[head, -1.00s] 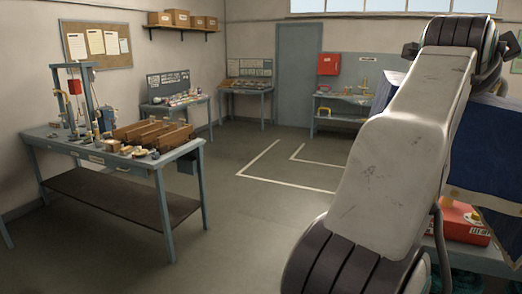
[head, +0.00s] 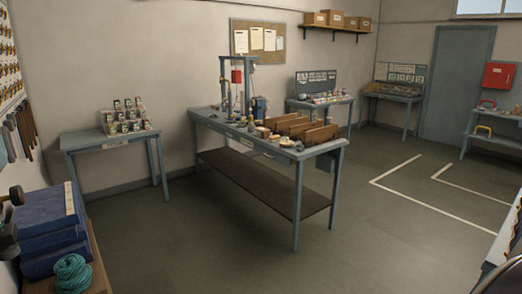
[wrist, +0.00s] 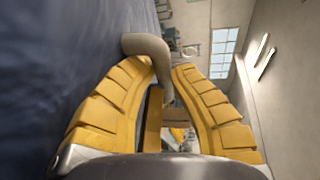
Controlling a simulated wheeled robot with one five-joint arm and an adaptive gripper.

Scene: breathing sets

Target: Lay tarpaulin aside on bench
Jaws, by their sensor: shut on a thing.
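My gripper (wrist: 165,70) shows in the wrist view with its yellow fingers closed around a beige, curved, handle-like part (wrist: 147,46). This part joins a large dark blue sheet (wrist: 70,60), which looks like the tarpaulin and fills the left of that view. The rest of the sheet is out of frame. In the head view my gripper and the held sheet are not seen. A grey-blue bench (head: 335,150) with a dark lower shelf stands in the middle; which bench is meant I cannot tell.
The middle bench holds wooden dividers (head: 315,135) and small parts. A smaller left table (head: 85,143) carries several small boxes (head: 125,117), with bare top beside them. A folded blue stack (head: 40,235) and teal rope coil (head: 72,272) are close at lower left. Floor (head: 390,235) is open.

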